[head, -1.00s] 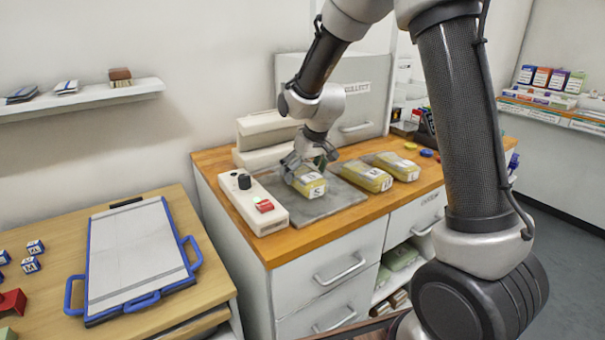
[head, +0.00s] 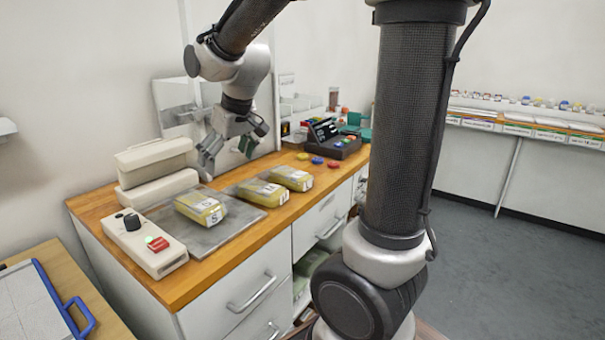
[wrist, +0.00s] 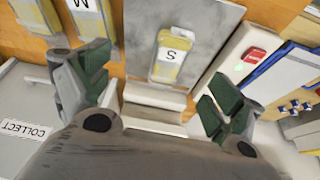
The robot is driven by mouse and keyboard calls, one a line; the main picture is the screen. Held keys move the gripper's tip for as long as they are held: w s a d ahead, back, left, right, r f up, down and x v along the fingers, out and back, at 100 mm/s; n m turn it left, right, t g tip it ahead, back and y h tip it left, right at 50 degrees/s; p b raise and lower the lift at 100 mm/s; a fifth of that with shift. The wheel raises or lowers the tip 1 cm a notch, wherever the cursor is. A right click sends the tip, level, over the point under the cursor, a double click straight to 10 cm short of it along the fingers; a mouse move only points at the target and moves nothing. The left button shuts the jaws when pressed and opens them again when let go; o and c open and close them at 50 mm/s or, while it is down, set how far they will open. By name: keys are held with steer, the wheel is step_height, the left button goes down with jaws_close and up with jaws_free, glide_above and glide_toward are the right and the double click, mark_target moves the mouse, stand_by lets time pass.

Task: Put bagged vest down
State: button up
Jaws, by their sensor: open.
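A yellow bagged vest (head: 203,209) marked S lies flat on a grey mat (head: 247,218) on the wooden counter. In the wrist view the same bagged vest (wrist: 172,57) lies beyond and between my fingertips, touching neither. My gripper (head: 226,161) is open and empty, raised above and behind the bag. Both fingers of my gripper (wrist: 158,85) show wide apart in the wrist view. Two more yellow bags, one marked M (head: 263,191) and one farther right (head: 291,178), lie beside the S bag to its right.
A beige lidded machine (head: 155,163) stands behind the mat. A control box (head: 150,245) with a black knob and red button is at the mat's left. A blue-edged board (head: 30,300) is lower left.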

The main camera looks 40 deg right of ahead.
steer(key=s+d+m, duration=0.1)
steer(key=s+d, duration=0.3)
steer(key=s, duration=0.7)
steer(key=s+d+r+m+h, duration=0.1)
steer(key=s+d, duration=0.3)
steer(key=s, duration=0.7)
steer(key=shift+s+d+r+m, duration=0.25)
steer(key=shift+s+d+m, duration=0.05)
steer(key=shift+s+m, duration=0.1)
